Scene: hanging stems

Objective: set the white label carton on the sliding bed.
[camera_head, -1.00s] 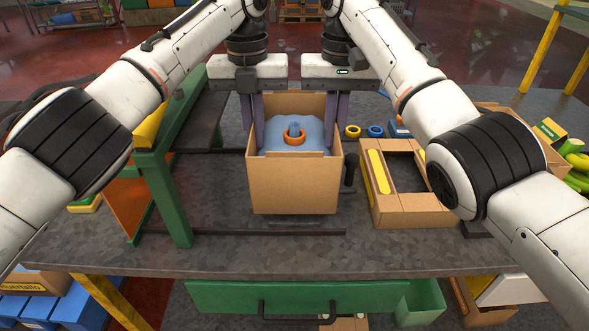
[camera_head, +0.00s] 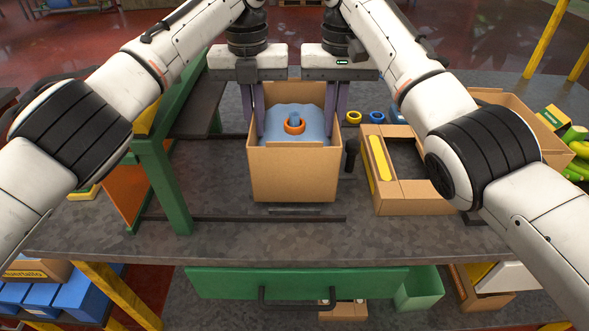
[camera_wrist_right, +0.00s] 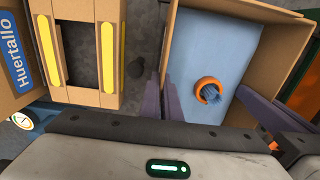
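A brown open carton (camera_head: 293,178) stands upright over the grey table, with blue padding (camera_head: 285,116) and an orange ring (camera_head: 294,126) inside. No white label shows on its visible faces. My left gripper (camera_head: 254,115) has its fingers close together on the carton's left wall. My right gripper (camera_head: 336,108) pinches the right wall; the right wrist view shows its fingers (camera_wrist_right: 163,110) on both sides of that wall. Dark rails (camera_head: 320,218) run left to right by the carton; a dark plate (camera_head: 296,209) shows under its front edge. Whether it touches the plate is unclear.
A green frame (camera_head: 163,185) stands left of the carton. A brown box with a yellow strip (camera_head: 410,195) lies close on the right, with a small dark post (camera_head: 350,155) between. Yellow (camera_head: 354,118) and blue rings (camera_head: 377,117) lie behind. A green drawer (camera_head: 300,282) is below the table.

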